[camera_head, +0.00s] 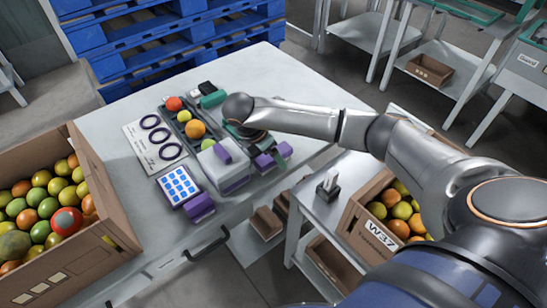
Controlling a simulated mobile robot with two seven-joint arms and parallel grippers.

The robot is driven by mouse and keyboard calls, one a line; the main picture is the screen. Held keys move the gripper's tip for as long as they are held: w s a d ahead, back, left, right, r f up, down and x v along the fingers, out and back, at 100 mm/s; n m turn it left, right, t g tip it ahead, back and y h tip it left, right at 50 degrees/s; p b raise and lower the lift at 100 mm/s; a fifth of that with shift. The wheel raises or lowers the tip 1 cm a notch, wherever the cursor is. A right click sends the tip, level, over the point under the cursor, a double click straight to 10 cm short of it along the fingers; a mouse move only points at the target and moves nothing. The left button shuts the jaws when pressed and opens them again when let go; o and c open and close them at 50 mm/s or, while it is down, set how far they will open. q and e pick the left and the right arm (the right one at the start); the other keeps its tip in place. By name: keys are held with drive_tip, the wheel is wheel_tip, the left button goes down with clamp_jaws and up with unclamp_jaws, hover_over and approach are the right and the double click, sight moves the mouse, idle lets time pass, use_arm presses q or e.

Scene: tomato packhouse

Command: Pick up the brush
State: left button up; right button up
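My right arm reaches in from the right, and its wrist hangs over the far right part of the white table (125,190). My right gripper (254,136) is below the wrist, mostly hidden by it; I cannot tell whether it is open or shut. A dark green item with a black end (211,96), possibly the brush, lies just behind and left of the wrist. My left gripper is not in view.
A tray (167,112) of sorted tomatoes, a card with dark rings (152,158), a blue-dotted panel (179,186) and a grey box with purple parts (224,172) crowd the table. A tomato carton (112,212) stands left, another (356,222) right.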

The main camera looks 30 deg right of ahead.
drive_tip(key=shift+f, duration=0.2)
clamp_jaws()
idle(0.8)
